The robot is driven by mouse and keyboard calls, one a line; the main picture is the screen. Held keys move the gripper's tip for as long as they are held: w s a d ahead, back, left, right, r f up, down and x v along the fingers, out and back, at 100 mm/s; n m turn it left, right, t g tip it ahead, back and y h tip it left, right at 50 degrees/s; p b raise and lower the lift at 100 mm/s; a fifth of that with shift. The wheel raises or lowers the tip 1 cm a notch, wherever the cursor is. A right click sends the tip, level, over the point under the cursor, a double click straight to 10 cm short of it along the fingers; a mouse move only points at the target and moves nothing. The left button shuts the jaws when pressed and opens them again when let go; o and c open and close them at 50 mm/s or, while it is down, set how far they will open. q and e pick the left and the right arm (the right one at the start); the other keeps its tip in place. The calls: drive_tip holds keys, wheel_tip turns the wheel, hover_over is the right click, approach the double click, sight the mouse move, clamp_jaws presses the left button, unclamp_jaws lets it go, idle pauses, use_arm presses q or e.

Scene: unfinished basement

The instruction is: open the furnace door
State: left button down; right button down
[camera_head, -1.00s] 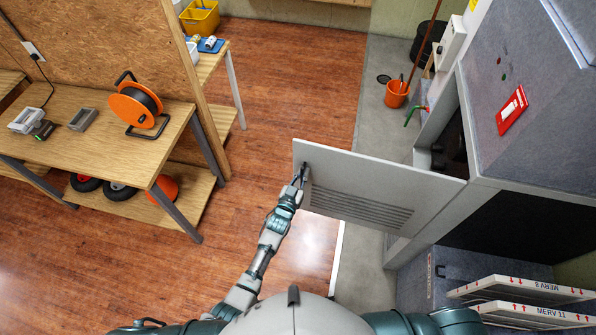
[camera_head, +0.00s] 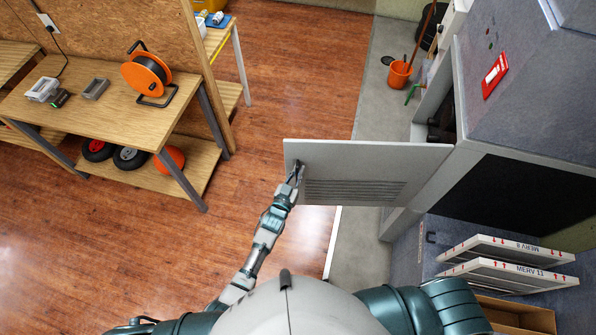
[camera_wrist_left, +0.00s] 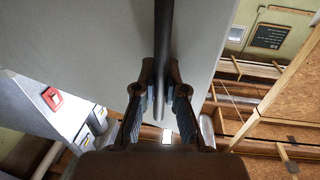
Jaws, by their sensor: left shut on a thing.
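The furnace (camera_head: 520,95) is the large grey cabinet at the right of the head view. Its pale grey door (camera_head: 365,165), with a row of louvre slots, stands swung out to the left from the furnace front. The dark furnace opening (camera_head: 447,110) shows behind it. My left gripper (camera_head: 296,175) is at the door's free left edge, shut on the dark door handle. In the left wrist view the handle (camera_wrist_left: 163,50) runs as a dark bar between the two fingers.
A wooden workbench (camera_head: 75,110) with an orange cable reel (camera_head: 147,75) stands at the left. An orange bucket (camera_head: 400,74) stands behind the door. Filters marked MERV (camera_head: 508,262) lean at the lower right. The wooden floor left of the door is clear.

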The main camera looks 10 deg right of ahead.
use_arm(q)
drive_tip(key=shift+a+f, duration=0.15)
drive_tip(key=shift+f, duration=0.05)
drive_tip(key=c, duration=1.4)
unclamp_jaws()
drive_tip(key=shift+o, duration=1)
drive_tip(key=shift+r, duration=0.1)
drive_tip(key=shift+s+a, duration=0.15)
drive_tip(key=shift+s, duration=0.05)
drive_tip(key=v, duration=1.1)
drive_tip(key=shift+s+a, duration=0.2)
drive_tip(key=shift+d, duration=0.1)
